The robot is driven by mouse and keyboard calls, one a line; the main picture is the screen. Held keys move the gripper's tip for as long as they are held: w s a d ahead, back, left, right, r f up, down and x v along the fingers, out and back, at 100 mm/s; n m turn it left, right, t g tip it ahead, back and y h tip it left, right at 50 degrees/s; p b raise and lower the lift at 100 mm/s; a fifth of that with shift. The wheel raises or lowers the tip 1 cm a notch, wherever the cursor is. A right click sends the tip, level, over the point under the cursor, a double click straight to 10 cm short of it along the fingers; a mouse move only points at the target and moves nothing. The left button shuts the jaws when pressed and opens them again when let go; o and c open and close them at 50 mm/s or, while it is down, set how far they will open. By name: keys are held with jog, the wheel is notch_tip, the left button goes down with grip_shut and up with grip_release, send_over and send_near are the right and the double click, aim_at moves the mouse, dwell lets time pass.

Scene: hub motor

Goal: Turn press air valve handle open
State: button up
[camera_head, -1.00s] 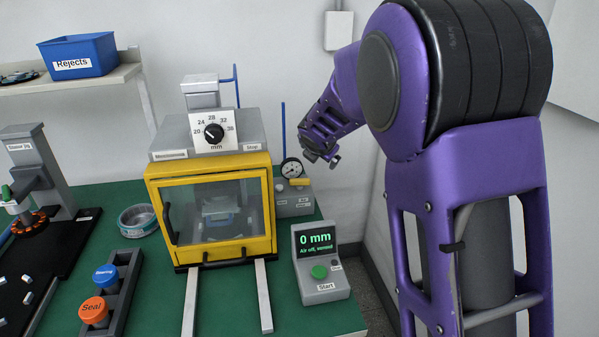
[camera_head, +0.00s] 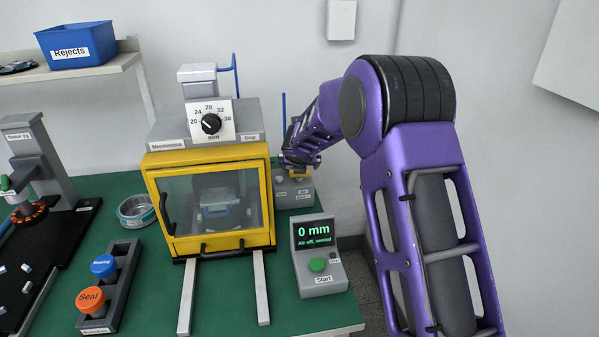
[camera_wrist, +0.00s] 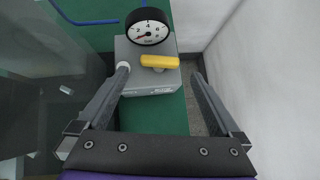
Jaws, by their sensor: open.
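The yellow valve handle (camera_wrist: 160,61) sits on top of a grey valve box (camera_wrist: 150,82) in the wrist view, lying crosswise, left to right. A round pressure gauge (camera_wrist: 147,27) stands just behind it. In the head view the handle (camera_head: 298,171) is partly hidden by my gripper (camera_head: 298,162). My gripper (camera_wrist: 163,85) is open in the wrist view, its two fingers spread to either side of the handle, with nothing held between them. I cannot tell how far the fingertips are above the handle. The display (camera_head: 314,234) reads 0 mm and "Air off, vented".
The yellow-framed press (camera_head: 208,258) stands left of the valve box. The start panel (camera_head: 322,282) is in front of it. A wall is close on the right in the wrist view. A blue rejects bin (camera_head: 76,45) sits on the shelf.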

aim_at(299, 178)
jog(key=x, duration=0.7)
jog(key=c, duration=1.1)
jog(key=shift+a+f+m+h, duration=0.1)
jog(key=shift+m+h, duration=0.2)
jog(key=shift+c, duration=0.2)
jog(key=shift+m+h+b, duration=0.3)
jog(key=shift+m+b, duration=0.05)
jog(key=shift+m, duration=0.05)
jog(key=o, duration=1.1)
jog(key=shift+o, duration=0.2)
jog(key=d+v, duration=0.1)
jog(key=v, duration=1.1)
jog(key=shift+a, duration=0.4)
